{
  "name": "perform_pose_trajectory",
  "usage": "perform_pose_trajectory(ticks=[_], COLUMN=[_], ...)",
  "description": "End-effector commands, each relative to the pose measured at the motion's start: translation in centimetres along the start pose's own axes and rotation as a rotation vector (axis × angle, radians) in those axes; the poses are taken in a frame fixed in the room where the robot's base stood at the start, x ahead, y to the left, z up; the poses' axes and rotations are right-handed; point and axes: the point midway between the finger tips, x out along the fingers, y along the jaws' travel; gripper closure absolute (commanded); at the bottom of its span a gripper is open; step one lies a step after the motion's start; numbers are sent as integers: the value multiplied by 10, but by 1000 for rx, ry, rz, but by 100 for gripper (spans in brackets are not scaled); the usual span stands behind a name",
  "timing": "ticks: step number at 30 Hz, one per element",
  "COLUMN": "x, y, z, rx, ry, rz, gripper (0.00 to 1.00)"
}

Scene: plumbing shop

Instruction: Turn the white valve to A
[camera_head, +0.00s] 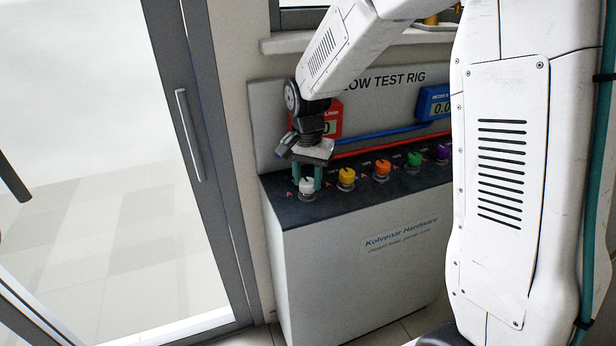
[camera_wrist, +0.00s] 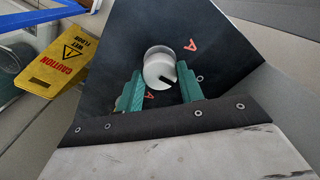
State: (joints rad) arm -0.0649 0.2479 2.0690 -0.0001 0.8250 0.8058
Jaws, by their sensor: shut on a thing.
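The white valve (camera_head: 307,187) is the leftmost knob on the dark top of the flow test rig. In the wrist view the white valve (camera_wrist: 159,70) is a round cap with a dark pointer mark toward its lower right. Red letter A marks (camera_wrist: 191,45) lie on the panel around it, one above right and one below left. My gripper (camera_head: 307,176) points down over the valve, its green fingers on either side of it. In the wrist view my gripper (camera_wrist: 160,86) is shut on the valve's sides.
To the right on the rig stand a yellow valve (camera_head: 346,177), an orange valve (camera_head: 382,170), a green valve (camera_head: 414,157) and a purple valve (camera_head: 443,153). A red meter (camera_head: 332,113) and pipes are behind. A yellow caution sign (camera_wrist: 66,55) is at the wrist view's left.

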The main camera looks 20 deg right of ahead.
Motion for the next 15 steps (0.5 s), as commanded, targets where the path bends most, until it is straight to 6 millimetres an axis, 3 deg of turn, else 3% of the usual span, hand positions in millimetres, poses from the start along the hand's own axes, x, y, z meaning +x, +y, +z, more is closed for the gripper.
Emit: perform_pose_trajectory(ticks=[15], x=[-1], y=[0], z=[0], rx=[-396], ry=[1], rz=[-1], gripper=[85])
